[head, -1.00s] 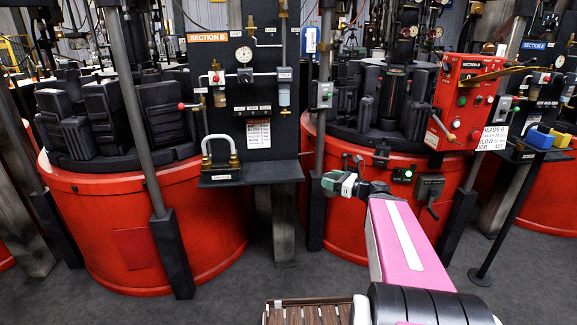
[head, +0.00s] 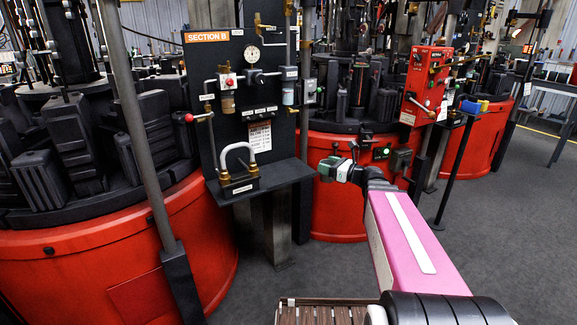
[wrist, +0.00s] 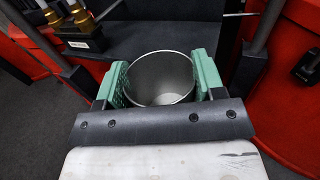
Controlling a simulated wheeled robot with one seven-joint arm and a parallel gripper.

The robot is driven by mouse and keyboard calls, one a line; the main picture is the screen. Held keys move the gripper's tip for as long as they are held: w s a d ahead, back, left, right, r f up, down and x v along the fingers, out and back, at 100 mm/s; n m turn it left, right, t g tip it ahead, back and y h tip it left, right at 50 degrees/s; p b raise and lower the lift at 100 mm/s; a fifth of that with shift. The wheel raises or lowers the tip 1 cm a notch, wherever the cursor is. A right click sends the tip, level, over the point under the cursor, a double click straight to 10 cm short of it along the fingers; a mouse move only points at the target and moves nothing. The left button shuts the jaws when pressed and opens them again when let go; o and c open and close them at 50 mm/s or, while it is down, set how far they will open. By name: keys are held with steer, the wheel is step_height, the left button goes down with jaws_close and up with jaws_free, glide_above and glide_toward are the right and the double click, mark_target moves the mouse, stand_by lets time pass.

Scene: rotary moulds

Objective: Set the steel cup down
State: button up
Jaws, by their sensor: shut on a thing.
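The steel cup (wrist: 159,88) is an open, empty-looking metal cup, seen from above in the wrist view. My gripper (wrist: 162,74) is shut on it, with one green finger pad on each side. In the head view my gripper (head: 334,169) is just right of the black shelf under the Section B panel. The cup is too small and too covered to make out there. In the wrist view the black shelf (wrist: 150,38) lies beyond and below the cup. I cannot tell the height between them.
A U-shaped pipe fitting on a block (head: 238,170) occupies the left part of the shelf; its brass ends (wrist: 66,16) show in the wrist view. The Section B panel (head: 225,80) rises behind the shelf. Red round mould bases (head: 170,270) and upright posts (head: 140,130) stand around.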

steer(key=w+a+r, duration=0.3)
steer(key=a+r, duration=0.1)
steer(key=a, duration=0.5)
steer(key=w+a+r, duration=0.4)
steer(key=a, duration=0.5)
glide_toward(279, 148)
steer(key=w+a+r, duration=0.1)
steer(key=a+r, duration=0.1)
steer(key=w+a+r, duration=0.2)
steer(key=shift+s+f, duration=0.1)
steer(key=shift+f, duration=1.9)
steer(key=shift+f, duration=0.1)
steer(key=o, duration=0.9)
steer(key=shift+o, duration=0.2)
